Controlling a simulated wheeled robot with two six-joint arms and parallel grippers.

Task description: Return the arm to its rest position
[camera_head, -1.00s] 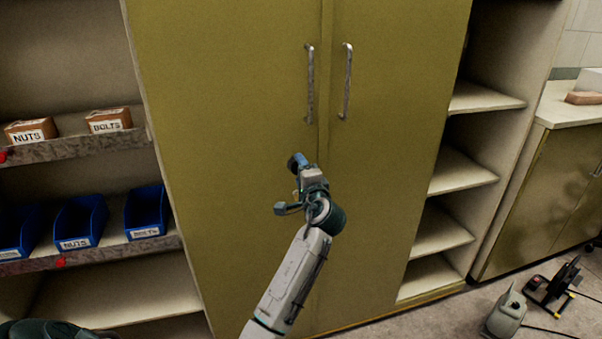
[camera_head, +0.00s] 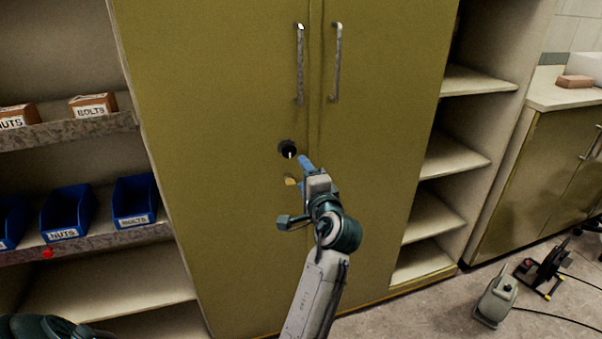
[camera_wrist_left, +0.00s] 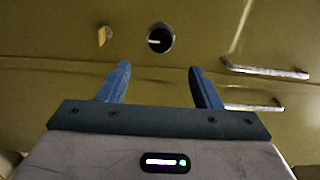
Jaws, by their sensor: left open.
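My left gripper (camera_head: 303,171) has blue fingers and is in front of the closed olive cabinet (camera_head: 240,80), just right of and below a round black fitting (camera_head: 287,149) on the left door. A small tan piece (camera_head: 291,181) shows on the door below the fitting. In the left wrist view the gripper (camera_wrist_left: 158,72) is open with nothing between its fingers. There the black fitting (camera_wrist_left: 160,38), with a pale bar in it, and the tan piece (camera_wrist_left: 104,35) are ahead of the fingertips and apart from them. My right gripper is not in view.
Two upright handles (camera_head: 299,65) (camera_head: 335,62) are above the gripper. Shelves with blue bins (camera_head: 68,212) are on the left. Open shelves (camera_head: 452,158) and a counter (camera_head: 565,95) are on the right. A grey canister (camera_head: 496,300) and a black stand (camera_head: 541,270) are on the floor.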

